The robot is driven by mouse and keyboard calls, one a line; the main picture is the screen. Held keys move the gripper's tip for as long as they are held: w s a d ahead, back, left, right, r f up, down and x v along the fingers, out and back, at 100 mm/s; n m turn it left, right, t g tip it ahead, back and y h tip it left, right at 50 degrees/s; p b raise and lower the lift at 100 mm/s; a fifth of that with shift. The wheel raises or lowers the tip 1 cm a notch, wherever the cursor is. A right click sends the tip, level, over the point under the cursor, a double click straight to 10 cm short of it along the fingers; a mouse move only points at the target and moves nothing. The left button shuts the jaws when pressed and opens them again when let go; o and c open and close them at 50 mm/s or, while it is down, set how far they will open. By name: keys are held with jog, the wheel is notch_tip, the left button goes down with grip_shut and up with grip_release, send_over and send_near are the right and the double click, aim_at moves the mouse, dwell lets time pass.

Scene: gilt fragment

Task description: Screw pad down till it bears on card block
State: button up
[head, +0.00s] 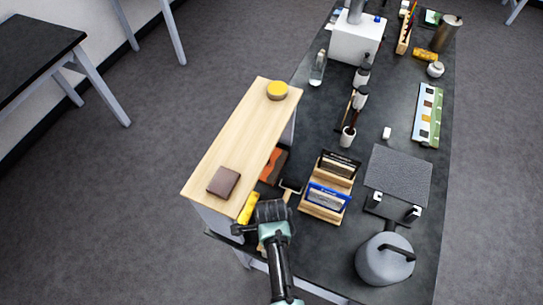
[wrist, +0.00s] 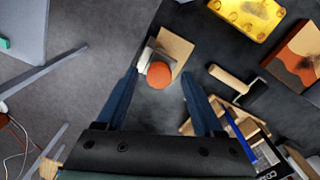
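An orange round knob (wrist: 160,76) shows in the wrist view, with a pale metal part (wrist: 146,57) beside it. A tan flat piece, seemingly the card block (wrist: 177,46), lies under and behind them. I cannot make out the pad or whether it touches the card. My gripper (wrist: 160,82) is open, its two blue fingers to the left and right of the knob, with gaps visible on both sides. In the head view my gripper (head: 270,212) is over the table's left edge beside the wooden shelf, and the knob is hidden there.
A wooden shelf (head: 240,140) stands close on the left, carrying a brown block (head: 224,182). A yellow piece (head: 248,208), a wood-handled roller (wrist: 230,79) and a wooden rack (head: 322,208) are near my gripper. A kettle (head: 384,262) stands to the right.

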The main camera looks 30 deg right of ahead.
notch_tip(320, 180, up, 13)
jog(key=b, duration=0.2)
dwell(0.6)
